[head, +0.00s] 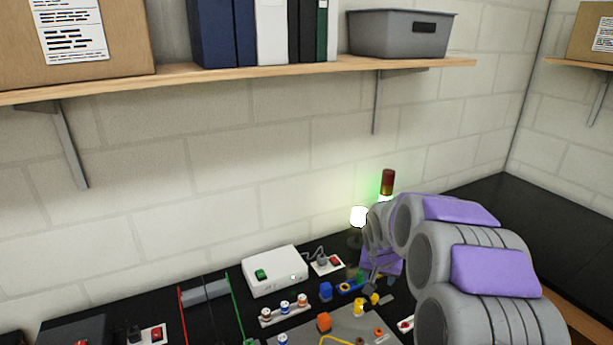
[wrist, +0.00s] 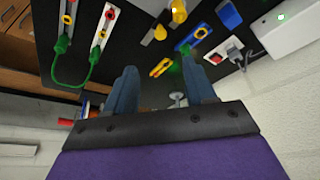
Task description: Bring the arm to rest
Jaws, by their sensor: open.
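My arm (head: 455,255) reaches from the lower right of the head view over the black bench. Its end bends down among small parts near the wall. My gripper (wrist: 160,88) shows in the wrist view as two blue-grey fingers spread apart, with nothing between them. In the head view the gripper is small and partly hidden by the arm. In the wrist view a yellow part (wrist: 161,67) and a blue-and-yellow part (wrist: 190,41) lie beyond the fingers, apart from them.
A white box (head: 275,270) and a switch plate (head: 327,264) stand left of the arm's end. A lit signal tower (head: 387,184) rises behind it. A grey board (head: 350,329) holds coloured parts. A wooden shelf (head: 230,72) hangs above. The bench at right (head: 510,205) is clear.

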